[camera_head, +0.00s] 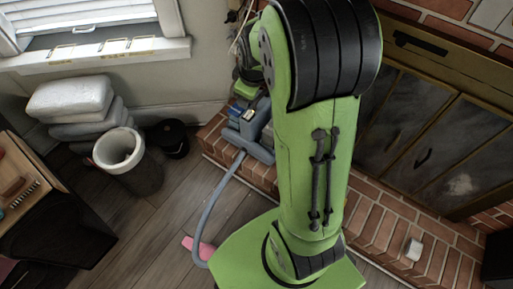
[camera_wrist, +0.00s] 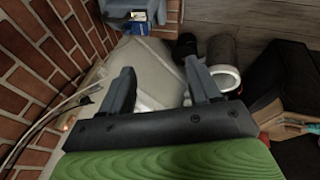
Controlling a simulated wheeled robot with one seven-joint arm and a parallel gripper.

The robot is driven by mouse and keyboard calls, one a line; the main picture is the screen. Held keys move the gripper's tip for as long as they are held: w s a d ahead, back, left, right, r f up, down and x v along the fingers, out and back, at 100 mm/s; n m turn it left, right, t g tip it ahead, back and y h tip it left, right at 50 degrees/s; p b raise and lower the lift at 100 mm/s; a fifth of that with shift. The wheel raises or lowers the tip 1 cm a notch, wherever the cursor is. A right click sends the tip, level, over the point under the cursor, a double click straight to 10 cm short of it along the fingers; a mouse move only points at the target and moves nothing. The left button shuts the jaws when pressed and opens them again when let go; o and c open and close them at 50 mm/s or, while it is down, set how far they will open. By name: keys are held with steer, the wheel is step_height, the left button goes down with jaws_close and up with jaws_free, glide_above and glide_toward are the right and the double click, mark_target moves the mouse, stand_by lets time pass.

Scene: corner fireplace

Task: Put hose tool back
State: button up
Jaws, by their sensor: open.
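A blue-grey machine (camera_head: 252,130) stands by the brick hearth, partly hidden behind my arm. A grey hose (camera_head: 216,196) curves from it down to the floor. The hose's lower end is by a pink piece (camera_head: 200,246) on the floor; I cannot tell whether the two are joined. My gripper (camera_wrist: 160,82) is open in the wrist view, with nothing held between its two dark fingers. The machine also shows at the top of the wrist view (camera_wrist: 128,16), beyond the fingers. In the head view my arm hides most of the gripper. No separate hose tool can be made out clearly.
The brick hearth (camera_head: 385,222) and dark cabinet doors (camera_head: 430,150) are at right. A white-rimmed bin (camera_head: 118,150), a dark round container (camera_head: 170,138) and stacked cushions (camera_head: 75,100) stand at left. Loose cables (camera_wrist: 55,105) run along the brick wall.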

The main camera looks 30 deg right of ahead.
steer(key=s+a+r+m, duration=0.3)
steer(key=s+a+r, duration=0.2)
steer(key=s, duration=0.6)
steer(key=s+a+r+m+t+y, duration=0.1)
steer(key=s+a+r+m, duration=0.2)
steer(key=s, duration=0.7)
steer(key=a+r, duration=0.2)
steer(key=a, duration=0.1)
steer(key=shift+s+a+m, duration=0.15)
steer(key=shift+s+m, duration=0.15)
steer(key=shift+s, duration=0.1)
